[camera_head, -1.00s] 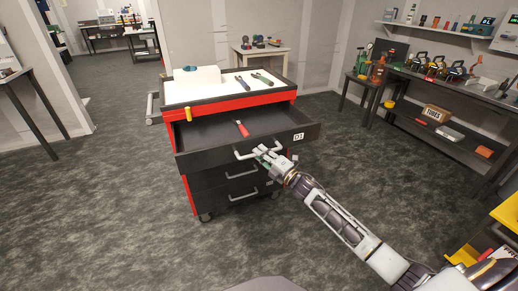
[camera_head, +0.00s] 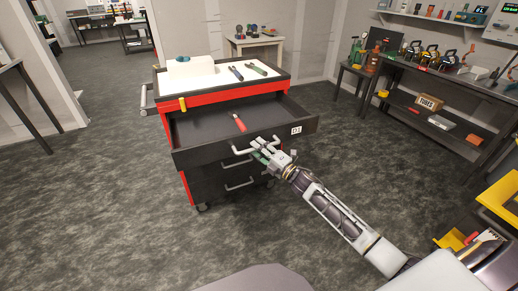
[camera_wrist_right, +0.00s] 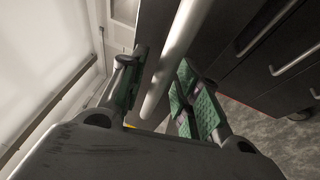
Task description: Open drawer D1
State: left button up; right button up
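Drawer D1 (camera_head: 205,157) is the top drawer of a red and black tool cart (camera_head: 240,95), and it stands pulled well out. A red-handled tool (camera_head: 239,122) lies inside it. My right gripper (camera_head: 262,150) is at the drawer's grey bar handle (camera_head: 241,151), in front of the drawer face. In the right wrist view the handle (camera_wrist_right: 172,60) passes between the green-padded fingers (camera_wrist_right: 158,90), with a gap visible beside it, so the fingers look open around the bar. Whether one pad touches the bar is unclear. My left gripper is out of view.
More drawers with bar handles (camera_head: 240,185) sit shut below. Tools lie on the white cart top (camera_head: 212,83). A dark workbench (camera_head: 450,90) stands at right and a yellow bin (camera_head: 497,203) at lower right. The floor in front of the cart is clear.

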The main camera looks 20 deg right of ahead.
dwell(0.3)
jog(key=v, duration=1.2)
dwell(0.8)
jog(key=shift+f, duration=0.1)
dwell(0.5)
